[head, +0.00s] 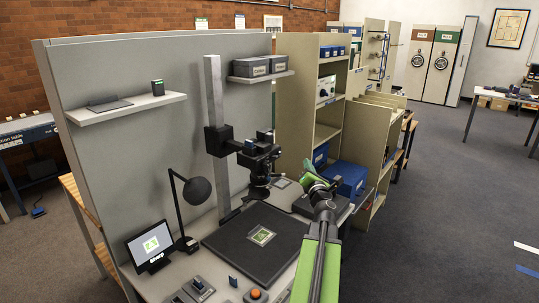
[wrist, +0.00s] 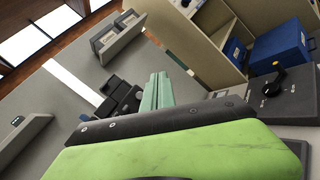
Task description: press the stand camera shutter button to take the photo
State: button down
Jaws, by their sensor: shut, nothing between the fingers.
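The stand camera (head: 260,158) is black and is mounted on a grey upright column (head: 214,110), pointing down at the dark baseboard (head: 240,250). A small green picture (head: 262,236) lies on the baseboard. My gripper (head: 309,167) is right of the camera, raised above the table and apart from it in the picture. In the wrist view its pale green fingers (wrist: 157,92) are shut together and empty, with part of the dark camera (wrist: 122,100) just left of them. No shutter button on the camera can be made out. An orange button (head: 255,294) sits at the table's front edge.
A desk lamp (head: 198,190) and a small screen (head: 150,246) stand left of the baseboard. A wall shelf (head: 262,77) holds grey boxes above the camera.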

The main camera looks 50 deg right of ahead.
jog(key=w, duration=0.9)
dwell(0.4)
jog(key=shift+w+d, duration=0.1)
jog(key=shift+w, duration=0.15)
dwell(1.7)
jog(key=shift+w, duration=0.3)
jog(key=shift+w, duration=0.45)
dwell(0.6)
dwell(0.3)
jog(key=shift+s, duration=0.85)
jog(key=s, duration=0.5)
